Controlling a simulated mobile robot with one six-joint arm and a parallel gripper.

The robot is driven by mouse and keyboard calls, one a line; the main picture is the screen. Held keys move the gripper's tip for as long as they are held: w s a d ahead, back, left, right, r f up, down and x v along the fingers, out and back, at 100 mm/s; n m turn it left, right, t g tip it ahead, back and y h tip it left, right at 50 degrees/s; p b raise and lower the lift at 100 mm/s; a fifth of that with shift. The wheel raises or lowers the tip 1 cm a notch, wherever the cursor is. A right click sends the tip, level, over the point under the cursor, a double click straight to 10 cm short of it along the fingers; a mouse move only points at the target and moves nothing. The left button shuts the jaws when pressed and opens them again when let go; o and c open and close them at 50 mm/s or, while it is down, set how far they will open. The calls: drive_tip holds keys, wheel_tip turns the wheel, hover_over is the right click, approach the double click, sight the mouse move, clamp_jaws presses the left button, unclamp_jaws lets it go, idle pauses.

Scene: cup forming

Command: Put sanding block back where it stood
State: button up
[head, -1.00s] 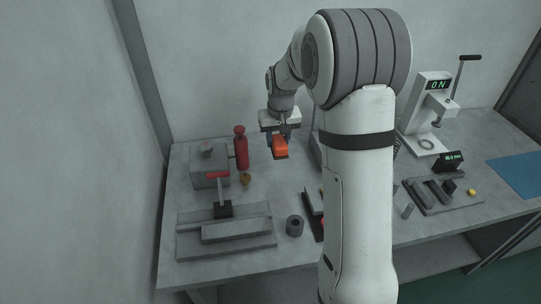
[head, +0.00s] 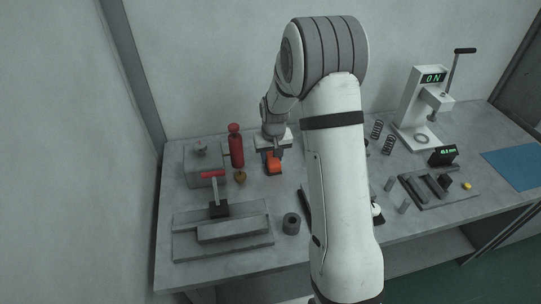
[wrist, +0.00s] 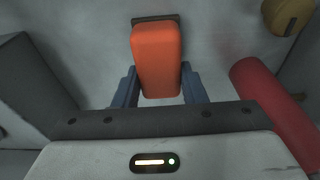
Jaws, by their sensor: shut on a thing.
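The sanding block is an orange block with a dark grey face (head: 273,163). It also shows in the wrist view (wrist: 157,62), upright in the picture between the two blue-grey fingers. My gripper (head: 272,158) is shut on it, near the back of the grey bench, just right of the red cylinder. In the wrist view my gripper (wrist: 158,88) has a finger on each side of the block. Whether the block's underside touches the bench I cannot tell.
The red cylinder (head: 236,147) and a small brass piece (head: 240,177) stand close left of the block. A grey box (head: 203,163) stands further left. A clamp fixture (head: 222,228) and dark ring (head: 291,223) lie in front. My arm hides the bench's middle.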

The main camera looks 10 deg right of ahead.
sight(273, 159)
drive_tip(key=o, duration=1.3)
drive_tip(key=s+r, duration=0.5)
drive_tip(key=r, duration=0.3)
drive_tip(key=s+r, duration=0.4)
drive_tip(key=r, duration=0.5)
drive_tip(key=shift+t, duration=0.5)
drive_tip(key=s, duration=0.7)
drive_tip(key=s+r, duration=0.1)
drive_tip(key=s, duration=0.6)
drive_tip(key=s+r, duration=0.1)
drive_tip(key=s, duration=0.5)
drive_tip(key=shift+s+a, duration=0.2)
drive_tip(key=shift+s, duration=0.2)
